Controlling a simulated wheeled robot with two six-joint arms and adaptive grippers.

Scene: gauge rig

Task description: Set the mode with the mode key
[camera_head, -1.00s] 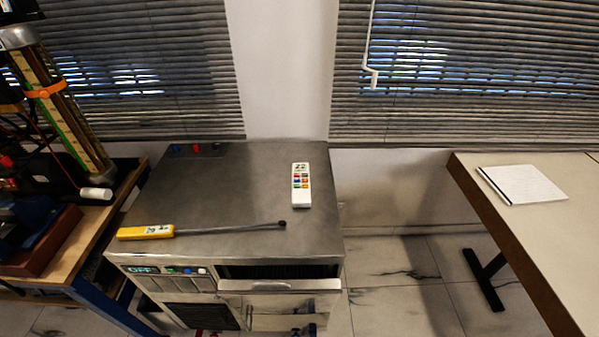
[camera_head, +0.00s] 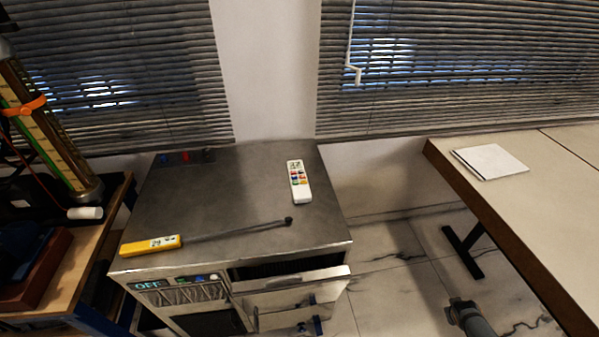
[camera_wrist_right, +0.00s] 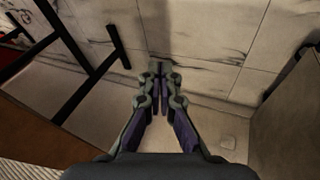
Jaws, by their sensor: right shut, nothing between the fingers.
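A grey metal cabinet (camera_head: 232,185) has a front panel with a small lit display (camera_head: 146,285) reading OFF. Beside the display is a row of small keys (camera_head: 198,278), among them green, blue and white ones; I cannot read which is the mode key. A white handheld remote (camera_head: 299,181) with a small display and several coloured keys lies on the cabinet top. My right gripper (camera_wrist_right: 160,72) is shut and empty in the right wrist view, above the floor. Part of my right arm shows at the lower right of the head view, apart from the cabinet. My left gripper is out of view.
A yellow instrument (camera_head: 151,245) with a long thin probe lies on the cabinet top. A drawer front (camera_head: 292,280) stands out below the top. A workbench (camera_head: 62,282) is at left; a table (camera_head: 500,215) with a white pad (camera_head: 490,161) is at right. Floor between is clear.

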